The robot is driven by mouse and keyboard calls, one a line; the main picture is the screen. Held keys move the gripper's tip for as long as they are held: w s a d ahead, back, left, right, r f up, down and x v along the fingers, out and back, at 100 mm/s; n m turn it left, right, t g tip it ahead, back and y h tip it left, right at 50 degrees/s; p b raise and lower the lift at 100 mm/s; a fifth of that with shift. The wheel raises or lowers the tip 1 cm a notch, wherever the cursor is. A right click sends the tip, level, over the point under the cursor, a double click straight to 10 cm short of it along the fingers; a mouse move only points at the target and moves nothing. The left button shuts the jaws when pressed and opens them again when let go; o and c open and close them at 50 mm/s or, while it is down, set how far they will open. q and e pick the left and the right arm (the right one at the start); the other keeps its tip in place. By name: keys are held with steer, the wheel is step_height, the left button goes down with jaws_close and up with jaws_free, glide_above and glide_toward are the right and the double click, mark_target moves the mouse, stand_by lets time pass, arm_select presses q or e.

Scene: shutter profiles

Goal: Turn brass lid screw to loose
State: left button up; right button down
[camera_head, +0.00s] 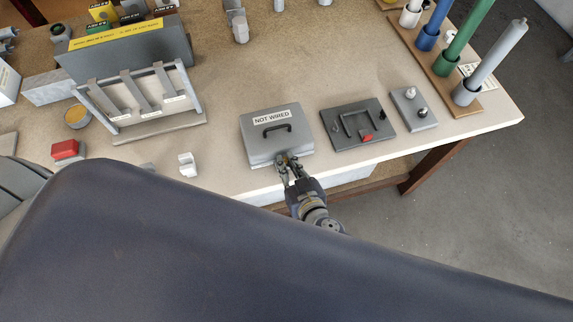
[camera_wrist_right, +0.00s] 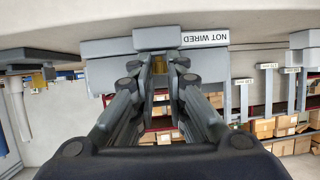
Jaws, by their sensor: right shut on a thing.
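A grey box (camera_head: 277,146) with a white "NOT WIRED" label and a black handle on its lid sits near the table's front edge. The lid looks closed. My right gripper (camera_head: 285,162) reaches up to the middle of the box's front side. In the right wrist view my right gripper (camera_wrist_right: 160,68) has its fingers close together at the box front, around the small brass lid screw (camera_wrist_right: 159,64). The fingers hide most of the screw, so its turn position cannot be read. My left gripper is not in view.
Right of the box are a dark plate (camera_head: 357,127) with a red piece and a small grey block (camera_head: 413,108) with two knobs. A white part (camera_head: 188,164) and a red-topped box (camera_head: 68,150) stand to the left. The table (camera_head: 232,180) is bare just left of the box.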

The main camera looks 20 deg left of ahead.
steer(key=n, duration=0.1)
steer(key=g+y+p, duration=0.1)
steer(key=n+g+y, duration=0.1)
steer(key=shift+w+d+r+n+p, duration=0.15)
steer(key=shift+w+d+n+p, duration=0.1)
steer(key=shift+n+p, duration=0.05)
steer(key=shift+w+n+g+y+p, duration=0.1)
steer(key=shift+n+g+y+p, duration=0.3)
steer(key=shift+n+g, duration=0.2)
steer(key=c, duration=1.8)
jaws_free()
steer(key=shift+c, duration=0.2)
steer(key=shift+d, duration=0.1)
steer(key=v, duration=1.2)
steer(key=shift+w, duration=0.1)
steer(key=shift+c, duration=0.2)
